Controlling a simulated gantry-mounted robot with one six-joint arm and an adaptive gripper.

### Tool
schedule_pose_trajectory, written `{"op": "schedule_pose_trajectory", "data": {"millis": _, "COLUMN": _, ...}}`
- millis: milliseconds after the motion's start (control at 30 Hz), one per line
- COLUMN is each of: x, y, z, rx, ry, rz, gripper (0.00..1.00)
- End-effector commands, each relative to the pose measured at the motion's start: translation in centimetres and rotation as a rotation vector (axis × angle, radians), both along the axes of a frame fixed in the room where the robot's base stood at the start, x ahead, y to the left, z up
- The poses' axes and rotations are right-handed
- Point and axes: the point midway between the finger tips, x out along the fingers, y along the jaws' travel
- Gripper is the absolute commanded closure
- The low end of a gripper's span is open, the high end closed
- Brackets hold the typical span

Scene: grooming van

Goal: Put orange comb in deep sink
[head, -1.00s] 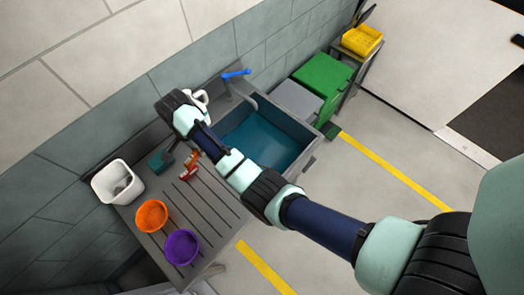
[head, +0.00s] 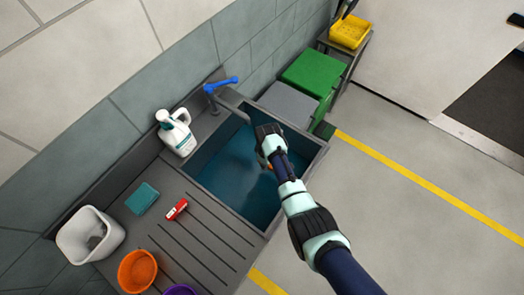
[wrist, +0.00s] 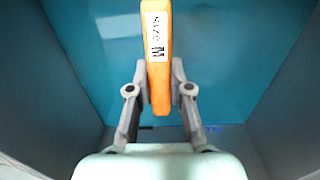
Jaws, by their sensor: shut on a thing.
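The orange comb (wrist: 157,85), with a white label reading "Size M", is held between the fingers of my gripper (wrist: 158,85) in the wrist view. My gripper (head: 266,162) also shows in the head view, over the deep sink (head: 225,165), with only a bit of orange visible beside it. The sink's blue-green inside (wrist: 225,45) fills the wrist view behind the comb. The comb appears to hang above the sink floor; the exact height I cannot tell. Its far end runs out of the wrist view.
A blue-handled tap (head: 222,84) and a white jug (head: 176,133) stand at the sink's back-left. The drainboard (head: 205,245) holds a red item (head: 177,209), a teal block (head: 142,198), a white tub (head: 90,234) and an orange bowl (head: 137,271). Green (head: 312,73) and grey (head: 288,103) bins stand beyond.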

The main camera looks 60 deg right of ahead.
Motion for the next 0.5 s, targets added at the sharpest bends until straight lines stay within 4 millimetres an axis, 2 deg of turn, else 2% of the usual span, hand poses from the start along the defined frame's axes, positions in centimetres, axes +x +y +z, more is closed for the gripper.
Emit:
{"op": "schedule_pose_trajectory", "data": {"millis": 300, "x": -0.1, "y": 0.0, "z": -10.5, "rx": 0.004, "ry": 0.003, "rz": -0.003, "gripper": 1.00}}
{"op": "schedule_pose_trajectory", "data": {"millis": 400, "x": 0.0, "y": 0.0, "z": -13.3, "rx": 0.002, "ry": 0.003, "rz": -0.003, "gripper": 1.00}}
{"op": "schedule_pose_trajectory", "data": {"millis": 500, "x": 0.0, "y": 0.0, "z": -14.8, "rx": 0.001, "ry": 0.002, "rz": -0.003, "gripper": 1.00}}
